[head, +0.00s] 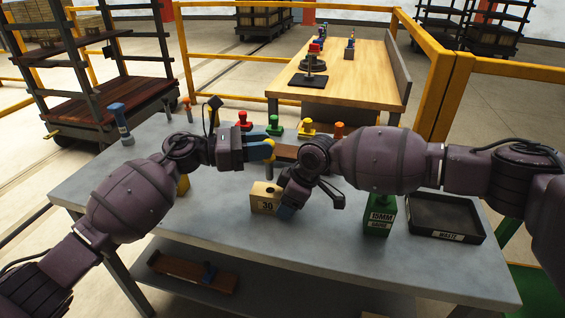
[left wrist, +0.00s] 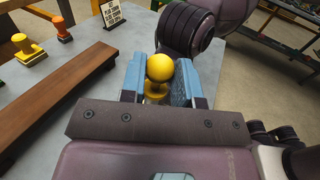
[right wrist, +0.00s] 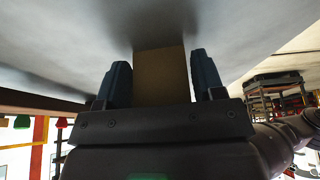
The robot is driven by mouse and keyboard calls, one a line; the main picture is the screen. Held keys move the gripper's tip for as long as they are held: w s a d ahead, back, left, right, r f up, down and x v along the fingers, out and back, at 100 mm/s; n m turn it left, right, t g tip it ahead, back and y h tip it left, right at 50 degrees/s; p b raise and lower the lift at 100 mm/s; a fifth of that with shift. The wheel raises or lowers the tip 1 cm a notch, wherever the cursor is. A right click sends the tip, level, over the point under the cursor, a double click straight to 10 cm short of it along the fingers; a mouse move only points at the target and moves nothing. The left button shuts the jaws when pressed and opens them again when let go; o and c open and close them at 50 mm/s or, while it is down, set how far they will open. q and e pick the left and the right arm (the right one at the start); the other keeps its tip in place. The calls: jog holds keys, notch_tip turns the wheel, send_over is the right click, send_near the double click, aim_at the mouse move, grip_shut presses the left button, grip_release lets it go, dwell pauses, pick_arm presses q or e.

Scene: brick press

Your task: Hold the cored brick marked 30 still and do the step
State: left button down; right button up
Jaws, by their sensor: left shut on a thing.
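The cored brick marked 30 (head: 262,204) is a tan block with a hole in its top, standing on the grey table. My right gripper (head: 288,208) is low at its right side; in the right wrist view the brick (right wrist: 160,75) fills the space between the two blue fingers (right wrist: 161,85). My left gripper (head: 268,150) is above the brick, shut on a yellow-knobbed tool (left wrist: 160,68). The tool's grey shaft (head: 269,172) points down towards the hole; I cannot tell whether its tip is inside.
Red (head: 243,121), green (head: 274,127), yellow (head: 307,128) and orange stamps stand at the back, behind a brown plank (left wrist: 50,105). A green 15MM gauge block (head: 379,217) and a black waste tray (head: 446,237) are at right. The table's front is clear.

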jog(key=o, duration=0.3)
jog(key=shift+o, duration=0.2)
jog(key=v, duration=1.2)
